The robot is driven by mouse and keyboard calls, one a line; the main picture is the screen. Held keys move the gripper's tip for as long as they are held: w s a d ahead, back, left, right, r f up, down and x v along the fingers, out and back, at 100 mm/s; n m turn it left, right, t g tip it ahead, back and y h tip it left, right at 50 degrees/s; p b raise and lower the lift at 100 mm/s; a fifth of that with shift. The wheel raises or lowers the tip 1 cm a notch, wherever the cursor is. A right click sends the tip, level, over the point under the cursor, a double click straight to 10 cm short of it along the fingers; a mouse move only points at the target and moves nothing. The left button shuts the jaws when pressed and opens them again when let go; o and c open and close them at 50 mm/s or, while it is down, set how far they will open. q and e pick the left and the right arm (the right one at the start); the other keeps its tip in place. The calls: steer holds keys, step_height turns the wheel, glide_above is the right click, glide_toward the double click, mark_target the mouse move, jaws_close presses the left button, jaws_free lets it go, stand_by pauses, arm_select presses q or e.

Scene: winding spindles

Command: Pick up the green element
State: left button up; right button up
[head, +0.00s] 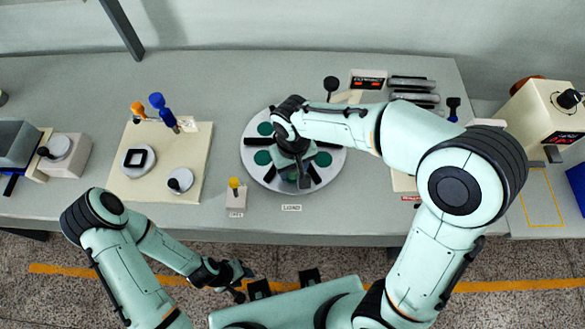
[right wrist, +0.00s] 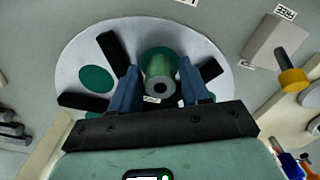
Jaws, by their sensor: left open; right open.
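The green element (right wrist: 159,72) is a small upright cylinder with a dark hole in its end. It stands on a green round spot of the white disc (right wrist: 72,62) in the right wrist view. My right gripper (right wrist: 160,78) is open, with one blue-grey finger on each side of the element and a gap visible on both sides. In the head view my right gripper (head: 302,176) is over the front part of the white disc (head: 332,174) and hides the element. My left gripper (head: 240,283) is open and empty, in front of the table edge.
The disc carries black radial bars and other green spots (head: 262,158). A small block with a yellow knob (head: 234,183) stands left of the disc's front. A beige board (head: 150,190) with knobs and blue and orange handles lies further left. Grey bars (head: 412,83) lie behind right.

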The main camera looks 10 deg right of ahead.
steer(key=c, duration=0.8)
steer(key=shift+r, duration=0.15)
